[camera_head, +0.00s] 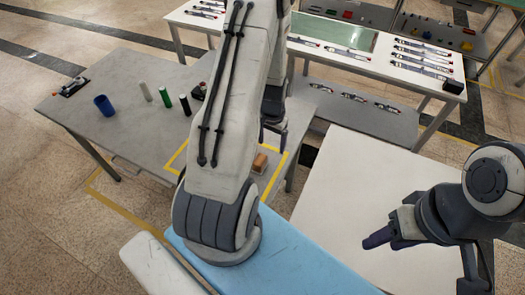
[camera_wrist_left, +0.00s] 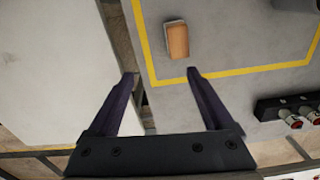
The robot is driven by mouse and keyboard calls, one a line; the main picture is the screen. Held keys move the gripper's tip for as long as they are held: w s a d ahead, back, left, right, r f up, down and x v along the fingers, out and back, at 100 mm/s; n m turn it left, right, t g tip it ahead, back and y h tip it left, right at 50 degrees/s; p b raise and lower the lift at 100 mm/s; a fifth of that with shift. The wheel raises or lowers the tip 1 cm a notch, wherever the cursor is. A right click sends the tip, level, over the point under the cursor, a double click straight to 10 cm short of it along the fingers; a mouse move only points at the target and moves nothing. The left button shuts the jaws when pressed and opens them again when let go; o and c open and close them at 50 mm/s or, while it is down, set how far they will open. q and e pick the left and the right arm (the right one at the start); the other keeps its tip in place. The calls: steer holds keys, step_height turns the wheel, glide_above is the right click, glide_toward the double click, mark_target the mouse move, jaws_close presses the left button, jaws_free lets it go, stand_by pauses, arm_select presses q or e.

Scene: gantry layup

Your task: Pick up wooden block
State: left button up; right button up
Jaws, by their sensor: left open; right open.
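The wooden block (camera_head: 260,163) is small and orange-brown with a paler side. It lies on the grey table inside a yellow taped outline, near the table's right edge. In the left wrist view the block (camera_wrist_left: 178,41) is beyond the fingertips, slightly right of the middle. My left gripper (camera_wrist_left: 160,76) is open and empty, its two dark fingers apart and not touching the block. In the head view the left gripper (camera_head: 273,134) is partly hidden behind my left arm. My right gripper (camera_head: 424,252) is open and empty over the white table at the right.
On the grey table (camera_head: 130,130) stand a blue cup (camera_head: 104,105) and a green cylinder (camera_head: 166,97), left of my arm. A white table (camera_head: 340,190) stands to the right across a gap. A bench with tools (camera_head: 350,62) is behind.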

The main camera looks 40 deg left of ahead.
arm_select(q)
steer(key=shift+n, duration=0.4)
steer(key=a, duration=0.1)
steer(key=s+a+f, duration=0.1)
steer(key=a, duration=0.1)
steer(key=shift+s+a+f+p, duration=0.2)
steer(key=shift+s+f+p, duration=0.15)
steer(key=shift+p, duration=0.05)
step_height(320, 180, down, 4)
steer(key=shift+s+a+f+p, duration=0.1)
steer(key=shift+f+p, duration=0.15)
steer(key=shift+p, duration=0.3)
steer(key=shift+f, duration=0.55)
steer(key=shift+s+d+f, duration=0.1)
steer(key=shift+f, duration=0.45)
steer(key=shift+s+d+f, duration=0.1)
steer(key=shift+f, duration=0.4)
step_height(320, 180, down, 2)
steer(key=b, duration=0.2)
steer(key=shift+d+b, duration=0.1)
steer(key=shift+b, duration=0.3)
steer(key=shift+f+b, duration=0.4)
steer(key=shift+f, duration=0.15)
arm_select(e)
steer(key=shift+f, duration=0.3)
arm_select(q)
jaws_close()
